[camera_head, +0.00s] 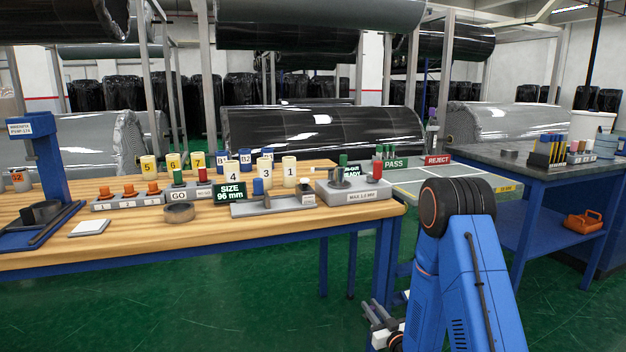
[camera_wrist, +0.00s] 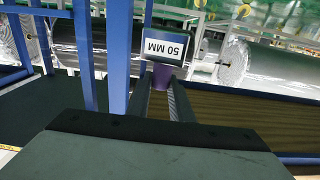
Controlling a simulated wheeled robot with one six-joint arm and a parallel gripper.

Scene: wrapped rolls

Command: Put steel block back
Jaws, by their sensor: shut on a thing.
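My gripper (camera_head: 379,318) is low in front of the bench, at the bottom of the head view, partly hidden by my blue arm. In the wrist view its two dark fingers (camera_wrist: 162,88) are shut on a block with a white face marked "50 MM" (camera_wrist: 165,47). The label reads upside down, and a purple part (camera_wrist: 162,76) sits between the fingers. The block's metal is mostly hidden, so I cannot tell its whole shape. In the head view only a small pale piece shows by the fingers.
The wooden bench (camera_head: 70,257) carries numbered cylinders, a "SIZE 96 mm" sign (camera_head: 230,194) and a "MAX 2.0 MM" fixture (camera_head: 354,194). Right of it stand a PASS/REJECT table (camera_head: 440,178) and a blue bench (camera_head: 545,186) with a rack of coloured-topped pieces (camera_head: 546,152). Green floor lies open between.

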